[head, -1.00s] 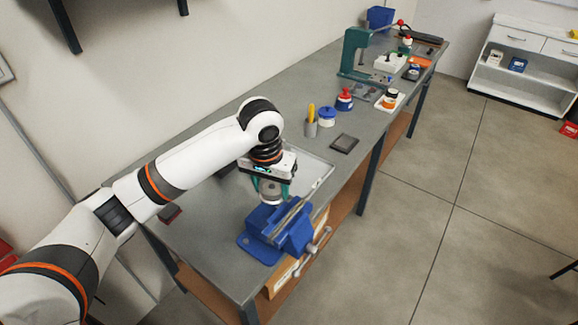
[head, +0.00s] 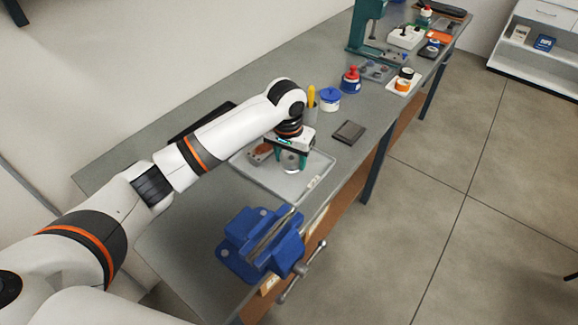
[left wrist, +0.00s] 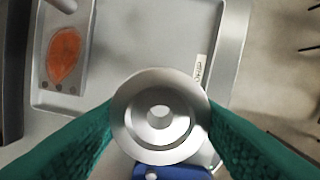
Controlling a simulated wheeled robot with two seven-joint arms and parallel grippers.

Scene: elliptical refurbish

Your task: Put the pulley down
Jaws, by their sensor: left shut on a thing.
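The pulley is a silvery round piece with a central hole; it shows in the left wrist view (left wrist: 160,115) between two green fingers and in the head view (head: 292,161). My left gripper (head: 292,160) is shut on it, with a finger on either side. In the head view the pulley is over the right part of a light grey tray (head: 262,181) on the bench. I cannot tell whether it touches the tray. My right gripper is not in view.
A blue vise (head: 262,240) stands at the bench's near edge. A reddish-brown part (head: 261,152) lies in the tray's left part. A dark square pad (head: 349,132), a pen cup (head: 311,100) and a blue-lidded pot (head: 330,99) stand beyond the tray.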

